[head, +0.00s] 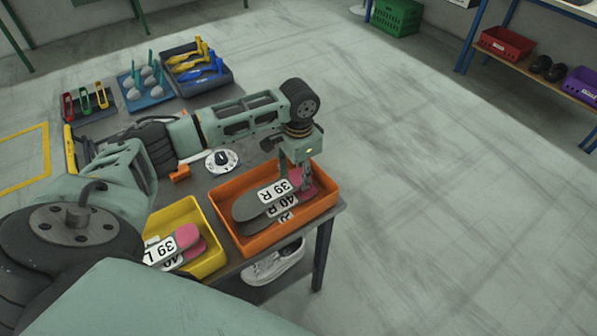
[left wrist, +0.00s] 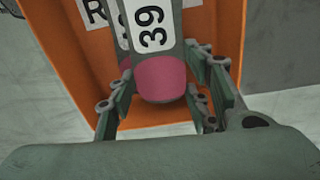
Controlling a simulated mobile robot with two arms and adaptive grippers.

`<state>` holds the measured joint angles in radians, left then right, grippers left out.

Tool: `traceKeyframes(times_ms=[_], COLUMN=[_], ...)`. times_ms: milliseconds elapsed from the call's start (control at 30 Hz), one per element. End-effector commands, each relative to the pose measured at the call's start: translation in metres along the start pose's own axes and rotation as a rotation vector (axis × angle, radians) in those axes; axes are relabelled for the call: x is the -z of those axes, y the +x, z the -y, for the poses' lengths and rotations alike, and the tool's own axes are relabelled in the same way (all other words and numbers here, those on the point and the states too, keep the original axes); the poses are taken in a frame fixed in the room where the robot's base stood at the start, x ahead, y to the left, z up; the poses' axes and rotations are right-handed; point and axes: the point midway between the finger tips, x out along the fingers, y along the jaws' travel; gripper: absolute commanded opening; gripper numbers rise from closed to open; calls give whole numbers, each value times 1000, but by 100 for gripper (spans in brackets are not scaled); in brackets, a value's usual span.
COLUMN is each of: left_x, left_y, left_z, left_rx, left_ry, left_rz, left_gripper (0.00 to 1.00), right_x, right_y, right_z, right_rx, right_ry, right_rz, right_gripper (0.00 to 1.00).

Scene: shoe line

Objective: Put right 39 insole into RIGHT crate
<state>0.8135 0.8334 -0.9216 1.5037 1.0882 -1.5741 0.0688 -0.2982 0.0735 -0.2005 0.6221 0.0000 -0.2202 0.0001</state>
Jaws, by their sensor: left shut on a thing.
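The right 39 insole (head: 250,206), grey with a pink end and a "39 R" label, is over the inside of the orange crate (head: 219,204). It lies above a "40 R" insole (head: 287,207); I cannot tell whether the two touch. My left gripper (head: 299,180) points down at the crate's far end, shut on the pink end of the 39 insole. In the left wrist view, the fingers (left wrist: 160,98) stand on both sides of the pink end (left wrist: 161,78), with the orange crate (left wrist: 78,57) below. My right gripper is out of view.
A yellow crate (head: 207,262) with left insoles (head: 170,245) stands beside the orange crate. White shoes (head: 272,264) are beneath the tabletop. Floor right of the table is clear.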

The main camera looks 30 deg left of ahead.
Motion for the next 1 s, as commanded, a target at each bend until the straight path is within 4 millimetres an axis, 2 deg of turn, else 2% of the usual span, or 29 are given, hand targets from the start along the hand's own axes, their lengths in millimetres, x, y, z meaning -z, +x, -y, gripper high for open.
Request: traceKeyframes(times_ms=[167,567,600,800,1000], left_x=[0,0,0,0,0], left_y=[2,11,12,11,11], left_z=[0,0,0,0,0], left_rx=[0,0,0,1,1], left_ry=[0,0,0,0,0], left_rz=[0,-1,-1,-1,-1], left_gripper=[23,23,49,64,64], right_x=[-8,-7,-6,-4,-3], right_y=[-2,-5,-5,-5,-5], right_z=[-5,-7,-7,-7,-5], right_rx=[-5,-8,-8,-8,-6], right_ry=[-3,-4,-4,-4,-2], right_rz=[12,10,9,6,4], right_gripper=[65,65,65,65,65])
